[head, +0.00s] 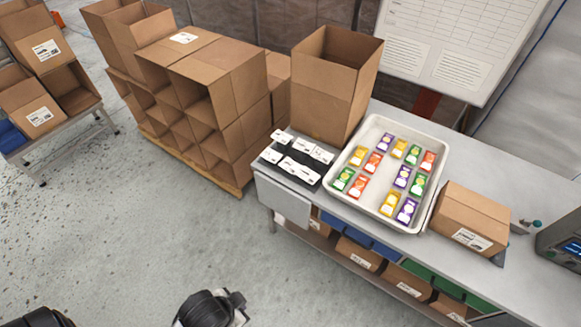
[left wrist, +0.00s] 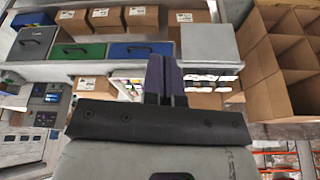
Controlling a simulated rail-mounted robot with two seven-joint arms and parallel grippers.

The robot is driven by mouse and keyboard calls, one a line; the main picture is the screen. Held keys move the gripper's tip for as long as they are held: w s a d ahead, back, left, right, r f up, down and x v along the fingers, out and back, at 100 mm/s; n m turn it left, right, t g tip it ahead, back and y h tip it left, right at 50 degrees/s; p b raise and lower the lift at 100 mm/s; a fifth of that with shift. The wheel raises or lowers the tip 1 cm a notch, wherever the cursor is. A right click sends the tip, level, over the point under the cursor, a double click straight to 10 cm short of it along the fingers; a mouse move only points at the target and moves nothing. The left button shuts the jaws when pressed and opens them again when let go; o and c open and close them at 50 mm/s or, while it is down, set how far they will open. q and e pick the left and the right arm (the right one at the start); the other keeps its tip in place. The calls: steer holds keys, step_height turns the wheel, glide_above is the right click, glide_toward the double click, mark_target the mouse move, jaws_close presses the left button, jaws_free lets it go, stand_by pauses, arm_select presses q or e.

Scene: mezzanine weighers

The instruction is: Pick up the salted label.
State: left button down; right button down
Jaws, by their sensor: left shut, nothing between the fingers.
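Several white labels (head: 300,171) lie on a dark mat (head: 270,163) at the left end of the workbench in the head view. Their print is too small to read, so I cannot tell which one is the salted label. White labels (left wrist: 206,78) also show in the left wrist view, beyond and to the right of my fingers. My left gripper (left wrist: 165,80) is shut and empty, apart from the labels. In the head view only dark and pale parts of my arm show at the bottom edge. My right gripper is not in view.
A pale tray (head: 364,128) of colourful packets stands right of the labels. A tall open carton (head: 335,85) stands behind them, and a closed carton (head: 470,218) sits right of the tray. Stacked cartons (head: 205,95) stand left of the bench. The floor in front is clear.

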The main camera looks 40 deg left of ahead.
arm_select(q)
steer(key=shift+a, duration=0.15)
steer(key=c, duration=1.6)
jaws_free()
steer(key=o, duration=1.5)
steer(key=shift+o, duration=0.5)
